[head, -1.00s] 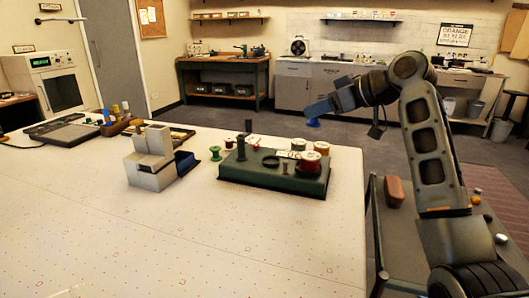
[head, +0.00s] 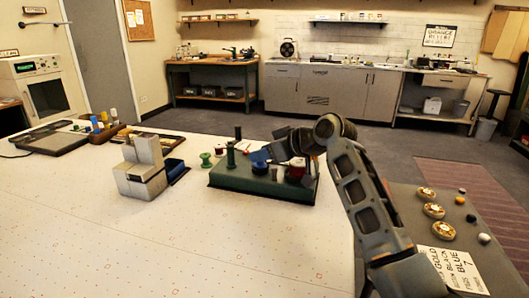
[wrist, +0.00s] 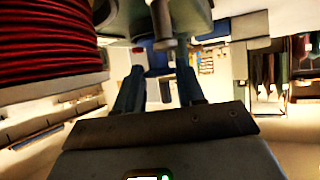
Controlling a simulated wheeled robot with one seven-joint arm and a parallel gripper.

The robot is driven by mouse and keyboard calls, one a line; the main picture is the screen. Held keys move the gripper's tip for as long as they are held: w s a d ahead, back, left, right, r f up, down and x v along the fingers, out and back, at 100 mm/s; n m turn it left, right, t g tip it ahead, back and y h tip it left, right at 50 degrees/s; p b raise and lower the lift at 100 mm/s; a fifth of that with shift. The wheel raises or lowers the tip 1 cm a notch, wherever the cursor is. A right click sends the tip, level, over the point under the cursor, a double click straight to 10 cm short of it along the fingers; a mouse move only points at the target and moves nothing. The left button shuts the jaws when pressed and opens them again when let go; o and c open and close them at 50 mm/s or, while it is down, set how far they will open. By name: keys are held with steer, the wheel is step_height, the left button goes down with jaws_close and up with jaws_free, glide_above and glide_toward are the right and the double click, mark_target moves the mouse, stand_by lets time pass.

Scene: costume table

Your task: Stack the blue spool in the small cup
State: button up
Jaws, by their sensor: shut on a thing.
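My gripper (head: 262,156) is over the middle of the dark green stand (head: 225,178) in the head view. It is shut on the blue spool (head: 259,168), which is mostly hidden by the fingers. In the wrist view the two blue fingers (wrist: 158,72) close on a blue piece (wrist: 152,54), with a grey post-like part just above it. I cannot tell whether the spool touches the stand. The small cup cannot be made out clearly; my gripper and arm cover the middle of the stand.
A red spool (head: 296,168) is close by on the stand, large in the wrist view (wrist: 48,38). A dark green post (head: 230,154) rises at the stand's left. A green spool (head: 206,159) and a grey block holder (head: 143,172) stand further left. The front table is clear.

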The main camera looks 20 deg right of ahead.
steer(key=shift+f, duration=0.4)
steer(key=o, duration=1)
steer(key=shift+r, duration=0.1)
steer(key=shift+r, duration=0.25)
steer(key=shift+s+d+r, duration=0.1)
steer(key=shift+s+d, duration=0.15)
steer(key=shift+s, duration=0.05)
steer(key=b+v, duration=0.1)
steer(key=v, duration=1)
steer(key=shift+r, duration=0.1)
